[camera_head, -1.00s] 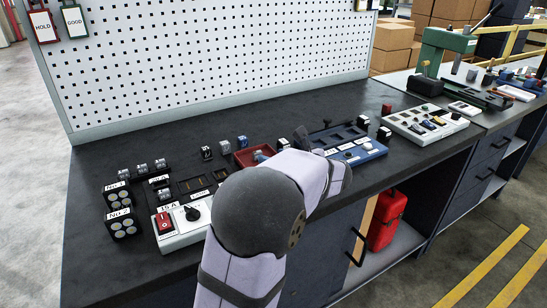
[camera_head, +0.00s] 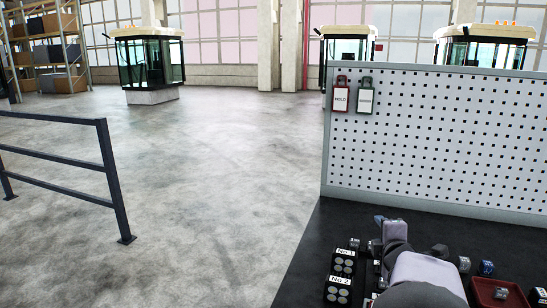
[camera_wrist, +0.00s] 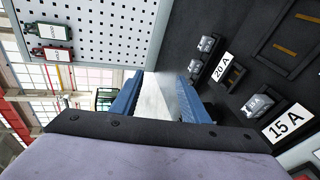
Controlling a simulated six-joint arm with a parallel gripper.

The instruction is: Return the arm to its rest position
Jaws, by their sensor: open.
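My arm reaches over the black bench at the lower right of the head view, with its grey and lilac links in front of the bench items. A blue finger of my gripper (camera_head: 379,222) shows just past the wrist, near the bench's left side. In the wrist view my gripper (camera_wrist: 160,98) has its two blue fingers apart, with nothing seen between them but pale floor. The jaws are off to the side of the parts on the bench.
The white pegboard (camera_head: 440,140) stands behind the bench, with HOLD (camera_head: 341,95) and GOOD (camera_head: 366,97) tags. Black blocks No 1 (camera_head: 345,265) and No 2 (camera_head: 338,290) stand left of my arm. A red tray (camera_head: 498,292) is right. Labels 20 A (camera_wrist: 222,67) and 15 A (camera_wrist: 287,122) mark holders.

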